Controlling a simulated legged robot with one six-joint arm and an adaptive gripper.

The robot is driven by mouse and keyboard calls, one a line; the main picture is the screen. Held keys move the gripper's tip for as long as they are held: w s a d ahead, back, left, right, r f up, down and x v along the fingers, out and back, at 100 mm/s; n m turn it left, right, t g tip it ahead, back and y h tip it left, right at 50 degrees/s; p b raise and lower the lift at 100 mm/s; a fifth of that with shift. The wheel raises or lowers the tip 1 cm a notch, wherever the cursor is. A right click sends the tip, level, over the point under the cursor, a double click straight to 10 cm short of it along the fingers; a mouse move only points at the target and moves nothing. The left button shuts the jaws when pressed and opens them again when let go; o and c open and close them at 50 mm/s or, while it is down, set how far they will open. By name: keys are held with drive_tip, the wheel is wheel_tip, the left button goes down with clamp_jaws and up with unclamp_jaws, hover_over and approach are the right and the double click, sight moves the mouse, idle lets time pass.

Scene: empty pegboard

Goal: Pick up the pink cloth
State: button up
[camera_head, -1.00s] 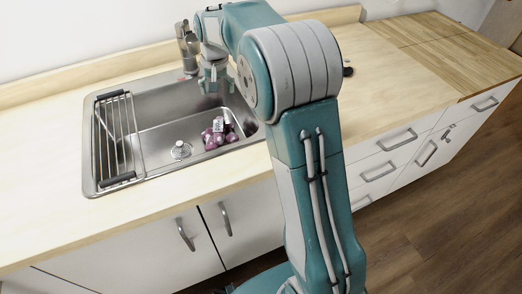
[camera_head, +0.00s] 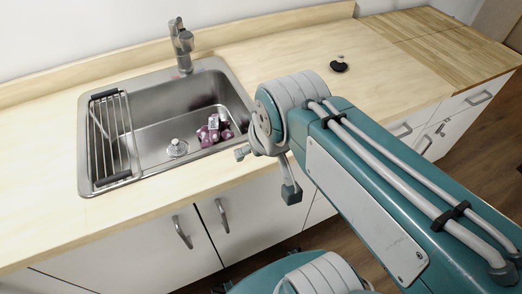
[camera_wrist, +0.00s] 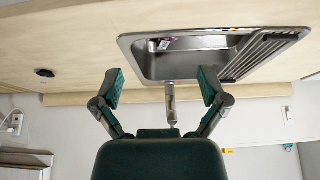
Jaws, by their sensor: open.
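The pink cloth (camera_head: 226,133) is a small crumpled purple-pink bundle with pale patches. It lies on the floor of the steel sink (camera_head: 148,132) near its right side. It also shows small, partly in view, in the wrist view (camera_wrist: 166,43). My gripper (camera_head: 266,173) is open and empty, in front of the counter edge, to the right of and nearer than the cloth. In the wrist view its two fingers (camera_wrist: 160,86) are spread wide with nothing between them.
A faucet (camera_head: 181,45) stands behind the sink. A wire rack (camera_head: 113,138) spans the sink's left side. A small dark object (camera_head: 339,66) sits on the counter at right. The counter's front edge and cabinet doors (camera_head: 135,245) lie below. The counter between sink and dark object is clear.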

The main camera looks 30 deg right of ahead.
drive_tip(key=shift+s+f, duration=0.25)
drive_tip(key=shift+s, duration=0.25)
drive_tip(key=shift+s+f, duration=0.25)
drive_tip(key=shift+s, duration=0.2)
drive_tip(key=shift+o, duration=0.5)
drive_tip(key=shift+w, duration=0.15)
